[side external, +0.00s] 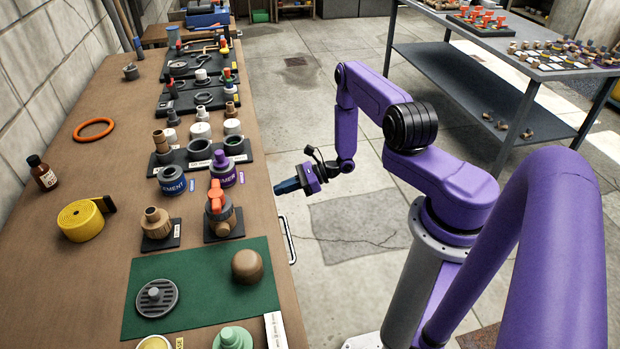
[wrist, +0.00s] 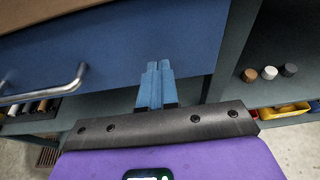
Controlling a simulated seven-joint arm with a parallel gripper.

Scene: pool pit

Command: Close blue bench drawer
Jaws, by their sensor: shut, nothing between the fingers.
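The blue bench drawer (wrist: 130,45) fills the upper left of the wrist view, with a metal bar handle (wrist: 62,88) at its left. In the side view only the handle (side external: 291,240) shows, jutting past the bench's right edge; the drawer front is hidden under the bench top. How far the drawer stands out is hard to tell. My gripper (side external: 278,188) is shut and empty, beside the bench edge and farther along it than the handle. In the wrist view its blue fingertips (wrist: 158,65) overlap the drawer front, right of the handle; contact cannot be told.
The wooden bench top (side external: 100,180) carries pipe fittings, a yellow roll (side external: 80,221), a small brown bottle (side external: 42,172) and a green mat (side external: 190,265). Open shelving with small caps (wrist: 269,73) lies right of the drawer.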

